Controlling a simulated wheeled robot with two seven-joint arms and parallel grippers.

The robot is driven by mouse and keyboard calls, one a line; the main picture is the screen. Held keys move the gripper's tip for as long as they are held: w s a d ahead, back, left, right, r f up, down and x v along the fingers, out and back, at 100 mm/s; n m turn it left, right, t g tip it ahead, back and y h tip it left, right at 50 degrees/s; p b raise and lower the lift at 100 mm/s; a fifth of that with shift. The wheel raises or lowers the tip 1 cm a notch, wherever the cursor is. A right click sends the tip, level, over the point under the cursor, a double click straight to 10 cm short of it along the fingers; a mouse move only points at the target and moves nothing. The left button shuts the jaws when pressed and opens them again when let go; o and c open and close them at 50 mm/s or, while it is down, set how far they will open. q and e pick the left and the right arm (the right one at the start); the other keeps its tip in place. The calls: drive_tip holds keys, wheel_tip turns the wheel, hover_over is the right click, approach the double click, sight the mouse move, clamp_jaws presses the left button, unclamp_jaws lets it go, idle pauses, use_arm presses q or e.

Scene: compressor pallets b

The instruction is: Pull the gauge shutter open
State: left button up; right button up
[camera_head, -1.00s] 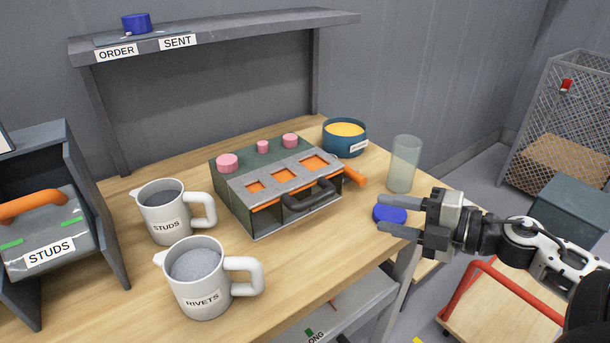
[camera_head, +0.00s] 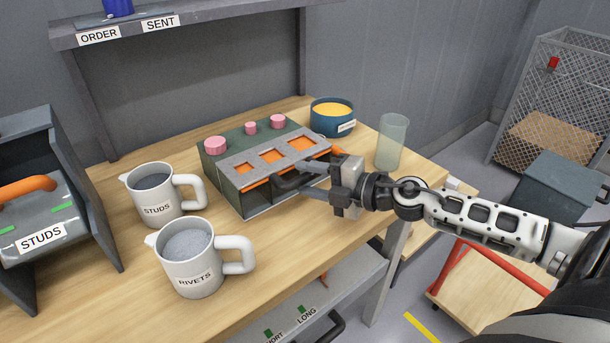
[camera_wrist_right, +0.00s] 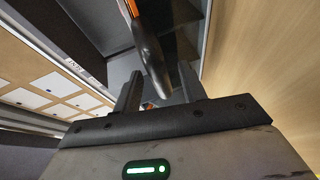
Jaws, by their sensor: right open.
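The gauge is a dark green box (camera_head: 222,187) on the bench, with pink knobs on top. Its sloped grey plate (camera_head: 247,161) has windows showing orange, and a black bar handle (camera_head: 283,183) sits at its front. My right gripper (camera_head: 307,181) is open at the right end of this handle. In the right wrist view the handle (camera_wrist_right: 150,62) reaches between the spread fingers (camera_wrist_right: 160,88); I cannot tell whether they touch it. The orange tab at the gauge's right is mostly hidden by my gripper. My left gripper is not in view.
Mugs marked STUDS (camera_head: 155,196) and RIVETS (camera_head: 190,268) stand left of and in front of the gauge. A blue bowl (camera_head: 331,120) and a clear glass (camera_head: 391,143) stand at the back right. A shelf (camera_head: 200,13) spans the back.

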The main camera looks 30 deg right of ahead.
drive_tip(key=shift+w+a+f, duration=0.1)
drive_tip(key=shift+w+a, duration=0.2)
drive_tip(key=shift+w, duration=0.3)
